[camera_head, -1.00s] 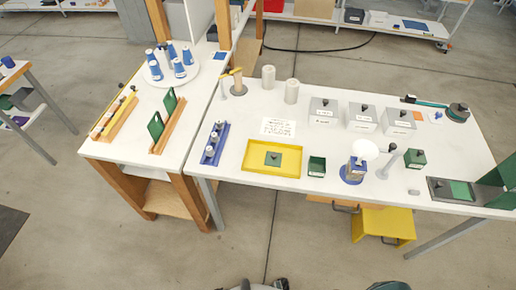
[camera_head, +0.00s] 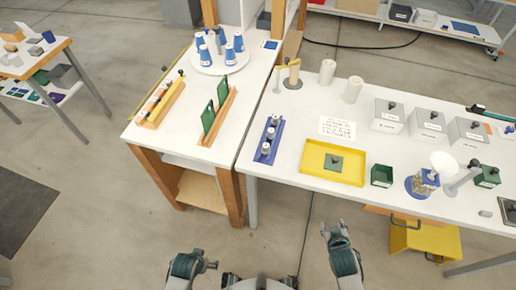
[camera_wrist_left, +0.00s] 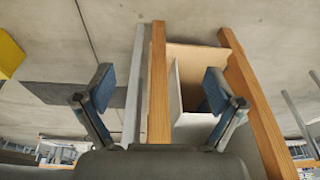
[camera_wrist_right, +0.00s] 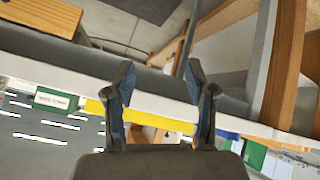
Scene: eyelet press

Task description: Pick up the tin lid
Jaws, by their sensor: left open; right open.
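No part is marked as the tin lid, and I cannot tell for certain which piece it is. A small dark green square plate with a knob (camera_head: 334,161) lies in the yellow tray (camera_head: 310,174) on the right table. Three grey boxes with knobbed tops, such as the leftmost grey box (camera_head: 388,116), stand behind to the right. My right gripper (camera_head: 334,231) is open and empty, in front of and below the table edge; its fingers also show apart in the right wrist view (camera_wrist_right: 158,80). My left gripper (camera_head: 209,262) is open and empty at the lower left, and in the left wrist view (camera_wrist_left: 160,88).
The left table holds green panels in a wooden rack (camera_head: 217,115) and a round white plate (camera_head: 219,67) with blue-and-white cones.

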